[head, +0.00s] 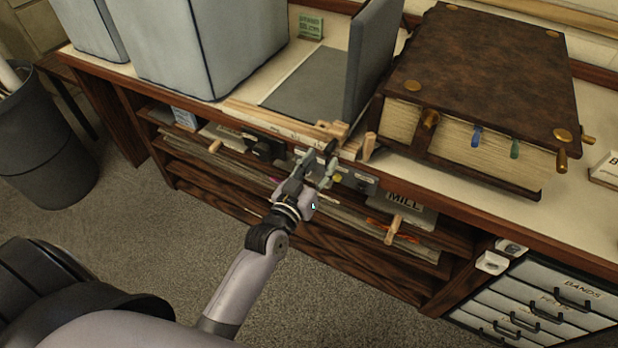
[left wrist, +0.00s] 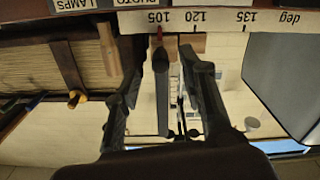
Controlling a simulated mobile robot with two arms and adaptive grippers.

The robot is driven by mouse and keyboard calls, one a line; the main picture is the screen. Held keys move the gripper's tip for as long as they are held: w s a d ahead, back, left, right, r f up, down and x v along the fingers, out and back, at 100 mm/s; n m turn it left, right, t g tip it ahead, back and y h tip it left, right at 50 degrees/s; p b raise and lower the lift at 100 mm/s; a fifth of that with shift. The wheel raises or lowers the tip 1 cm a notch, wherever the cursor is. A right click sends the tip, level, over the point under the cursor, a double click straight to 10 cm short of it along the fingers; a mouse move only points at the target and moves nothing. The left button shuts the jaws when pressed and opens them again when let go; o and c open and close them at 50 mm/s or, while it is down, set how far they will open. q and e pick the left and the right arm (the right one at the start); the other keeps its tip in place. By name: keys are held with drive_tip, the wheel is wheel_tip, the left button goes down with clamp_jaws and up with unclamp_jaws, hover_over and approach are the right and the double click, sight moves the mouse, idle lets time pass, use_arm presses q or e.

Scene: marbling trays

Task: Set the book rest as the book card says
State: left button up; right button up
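The book rest has a flat grey board (head: 305,85) and a raised grey board (head: 370,60), standing steeply at its right side. A white degree scale (left wrist: 222,20) in the left wrist view reads 105, 120 and 135. A red pointer (left wrist: 158,32) is close to the 105 mark. My left gripper (head: 326,150) is at the front edge of the rest, near small wooden blocks (head: 332,127). Its fingertips (left wrist: 174,50) are apart, just below the scale, beside the pointer; contact is unclear. A small green card (head: 310,27) stands behind; its text is unreadable. My right gripper is not in view.
A large brown book (head: 485,75) with brass corners and coloured tabs lies right of the rest. Grey boxes (head: 205,45) stand left. Shelves (head: 210,180) lie below the counter edge, a drawer unit (head: 550,300) at lower right, a dark bin (head: 40,150) at left.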

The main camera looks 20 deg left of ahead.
use_arm(q)
drive_tip(key=s, duration=0.6)
drive_tip(key=shift+s+a, duration=0.25)
drive_tip(key=s+d+f+m+g, duration=0.1)
drive_tip(key=s+f+g, duration=0.25)
drive_tip(key=f, duration=0.75)
drive_tip(key=s+f+g+p, duration=0.15)
drive_tip(key=s+f, duration=0.25)
drive_tip(key=f, duration=0.7)
drive_tip(key=s+d+f+m+g, duration=0.1)
drive_tip(key=s+f+g, duration=0.3)
drive_tip(key=f, duration=0.7)
drive_tip(key=s+a+f+g, duration=0.2)
drive_tip(key=s+f, duration=0.3)
drive_tip(key=s, duration=0.4)
drive_tip(key=s+a+f+m+g+y, duration=0.1)
drive_tip(key=s+a+f+g, duration=0.1)
drive_tip(key=s+f, duration=0.4)
drive_tip(key=s+a+f+g, duration=0.2)
drive_tip(key=s+f+g, duration=0.2)
drive_tip(key=s, duration=0.9)
drive_tip(key=shift+f+m+y+p, duration=0.3)
drive_tip(key=shift+f+m+p, duration=0.1)
drive_tip(key=shift+f, duration=0.35)
drive_tip(key=shift+d, duration=0.1)
